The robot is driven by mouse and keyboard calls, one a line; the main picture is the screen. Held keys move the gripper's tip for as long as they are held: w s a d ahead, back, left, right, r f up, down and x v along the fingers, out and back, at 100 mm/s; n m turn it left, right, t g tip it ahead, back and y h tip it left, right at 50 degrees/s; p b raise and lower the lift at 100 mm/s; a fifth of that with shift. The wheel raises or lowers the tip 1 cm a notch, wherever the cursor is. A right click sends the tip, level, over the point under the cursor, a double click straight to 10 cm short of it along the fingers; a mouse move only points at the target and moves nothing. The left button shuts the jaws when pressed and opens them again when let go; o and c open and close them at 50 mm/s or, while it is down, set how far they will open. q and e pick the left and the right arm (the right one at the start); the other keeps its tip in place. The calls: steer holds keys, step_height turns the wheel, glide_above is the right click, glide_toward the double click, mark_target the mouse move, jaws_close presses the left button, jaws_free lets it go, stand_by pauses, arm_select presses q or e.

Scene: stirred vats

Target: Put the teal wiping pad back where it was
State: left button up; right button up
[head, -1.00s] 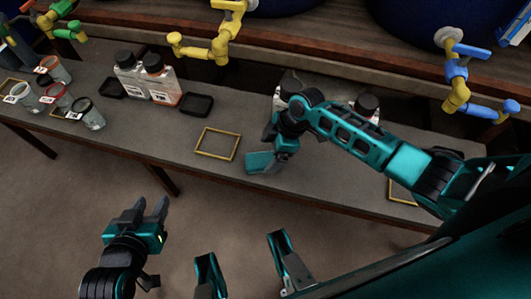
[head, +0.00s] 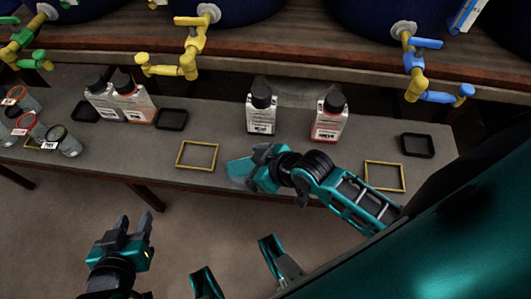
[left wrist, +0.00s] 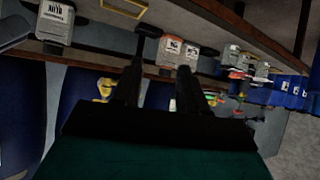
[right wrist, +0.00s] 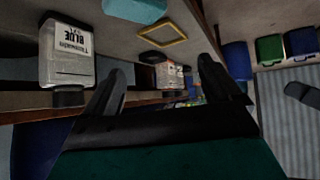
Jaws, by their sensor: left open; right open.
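The teal wiping pad (head: 239,172) lies on the grey bench near its front edge, right of a yellow rectangular outline (head: 197,155). It also shows at the top of the right wrist view (right wrist: 135,9), partly cut off. My right gripper (head: 258,160) is beside the pad in the head view and partly overlaps it. In the right wrist view its fingers are apart with nothing between them, and the pad is outside them. My left gripper (head: 135,222) is open and empty, in front of the bench over the floor.
Another yellow outline (head: 384,176) is empty at the right. White-labelled bottles (head: 262,108) and (head: 330,115) stand behind my right gripper. Black trays (head: 172,119) and (head: 417,145) lie on the bench. Jars (head: 62,141) stand at the left. Taps (head: 185,60) overhang the back.

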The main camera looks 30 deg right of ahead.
steer(key=s+d+r+m+t, duration=0.1)
steer(key=s+d+r+m+t+h, duration=0.1)
steer(key=s+r+m, duration=0.1)
steer(key=shift+d+r+m+t+h, duration=0.1)
steer(key=shift+d+m+t+h, duration=0.1)
steer(key=shift+m+t+h, duration=0.1)
arm_select(q)
step_height(320, 180, up, 7)
steer(key=s+a+y+p, duration=0.1)
steer(key=a+p, duration=0.2)
steer(key=p, duration=0.8)
steer(key=shift+s+f, duration=0.2)
arm_select(e)
step_height(320, 180, up, 7)
steer(key=s+d+h, duration=0.1)
steer(key=d, duration=0.1)
steer(key=shift+s+d+f, duration=0.2)
steer(key=shift+d, duration=0.2)
